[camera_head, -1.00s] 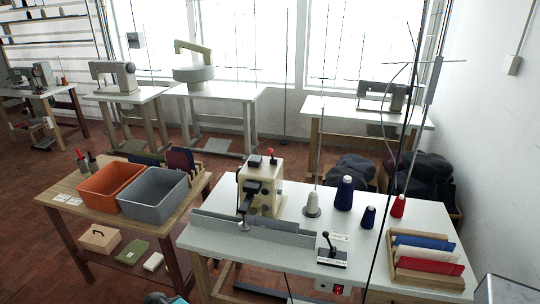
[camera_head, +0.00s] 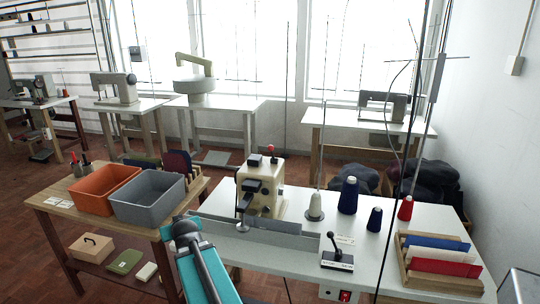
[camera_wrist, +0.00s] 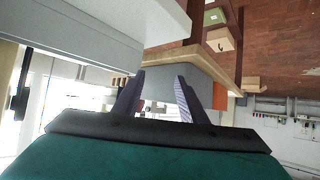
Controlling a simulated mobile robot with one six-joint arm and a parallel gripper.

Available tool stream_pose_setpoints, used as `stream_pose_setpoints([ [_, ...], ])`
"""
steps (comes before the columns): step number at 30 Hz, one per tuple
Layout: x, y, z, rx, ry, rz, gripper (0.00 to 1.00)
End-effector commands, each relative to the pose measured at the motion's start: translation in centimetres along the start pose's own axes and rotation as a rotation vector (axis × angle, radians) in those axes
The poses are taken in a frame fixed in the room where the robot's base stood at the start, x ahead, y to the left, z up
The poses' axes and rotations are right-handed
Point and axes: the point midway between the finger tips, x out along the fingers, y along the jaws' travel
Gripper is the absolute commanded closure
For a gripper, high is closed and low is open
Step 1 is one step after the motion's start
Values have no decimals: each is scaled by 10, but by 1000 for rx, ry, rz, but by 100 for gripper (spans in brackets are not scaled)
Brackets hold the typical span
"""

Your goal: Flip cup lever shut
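A black hand lever (camera_head: 333,243) on a small dark base stands at the front of the white sewing table (camera_head: 290,262); its handle is roughly upright, tilted slightly left. The cream buttonhole machine (camera_head: 264,190) behind it carries a small red-knobbed lever (camera_head: 271,150) on top. Which one is the cup lever is not readable from the labels. My gripper (camera_wrist: 160,77) is open and empty in the wrist view, its two fingers apart.
A grey bin (camera_head: 147,200) and an orange bin (camera_head: 104,188) stand on the wooden table to the left. Thread cones, including a blue one (camera_head: 348,195), and a wooden rack (camera_head: 405,275) of coloured pieces occupy the right. A low grey fence (camera_head: 275,231) crosses the table.

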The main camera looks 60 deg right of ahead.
Motion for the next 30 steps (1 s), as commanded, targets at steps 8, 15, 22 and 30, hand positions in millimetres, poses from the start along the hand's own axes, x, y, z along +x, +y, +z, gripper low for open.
stream_pose_setpoints([
  [8,-24,84,-61,50,168,102,62],
  [15,-64,157,-102,83,296,197,62],
  [22,-114,226,-128,106,406,298,62],
  [30,-181,304,-138,127,514,428,62],
])
